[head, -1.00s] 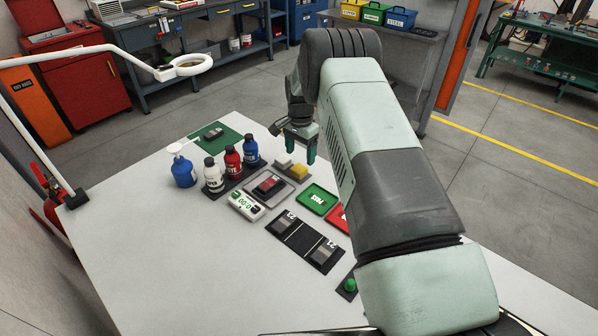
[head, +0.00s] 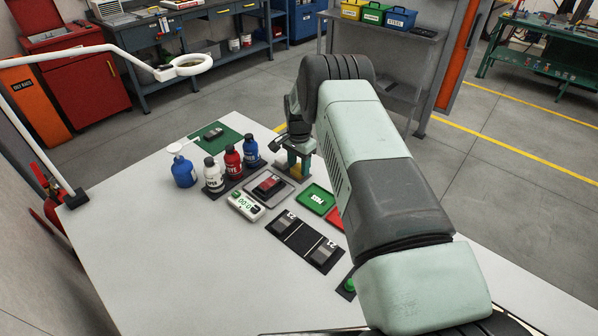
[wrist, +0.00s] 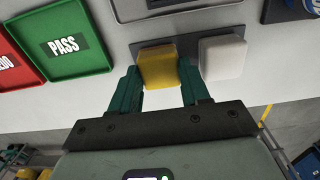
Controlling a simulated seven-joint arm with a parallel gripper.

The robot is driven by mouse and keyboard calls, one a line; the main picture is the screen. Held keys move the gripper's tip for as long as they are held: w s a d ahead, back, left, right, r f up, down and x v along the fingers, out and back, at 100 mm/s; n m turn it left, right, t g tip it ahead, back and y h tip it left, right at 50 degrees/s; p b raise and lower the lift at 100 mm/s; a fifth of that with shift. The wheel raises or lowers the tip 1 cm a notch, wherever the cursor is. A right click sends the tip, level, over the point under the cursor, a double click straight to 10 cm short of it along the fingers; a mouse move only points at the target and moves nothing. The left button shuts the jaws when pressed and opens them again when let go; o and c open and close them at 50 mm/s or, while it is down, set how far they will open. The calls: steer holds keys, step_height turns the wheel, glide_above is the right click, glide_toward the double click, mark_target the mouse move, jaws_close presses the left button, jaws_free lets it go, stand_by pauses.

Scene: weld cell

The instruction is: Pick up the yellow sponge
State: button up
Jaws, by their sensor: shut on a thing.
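The yellow sponge (wrist: 158,70) is a small block on a dark grey pad (wrist: 182,44) in the wrist view. My gripper (wrist: 160,84) has its two green fingers on either side of the sponge and is shut on it. In the head view my gripper (head: 299,166) is low at the far part of the table, and the sponge is mostly hidden by the fingers there. I cannot tell whether the sponge touches the pad.
A white block (wrist: 222,57) sits close beside the right finger on the same pad. The green PASS tray (head: 316,199) and a red tray (head: 339,219) lie nearby. Several bottles (head: 213,175) stand left of my gripper. The table's front left is clear.

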mark_target(299, 168)
steer(key=c, duration=0.3)
step_height(299, 168, up, 10)
steer(key=shift+r, duration=0.1)
stand_by(0.3)
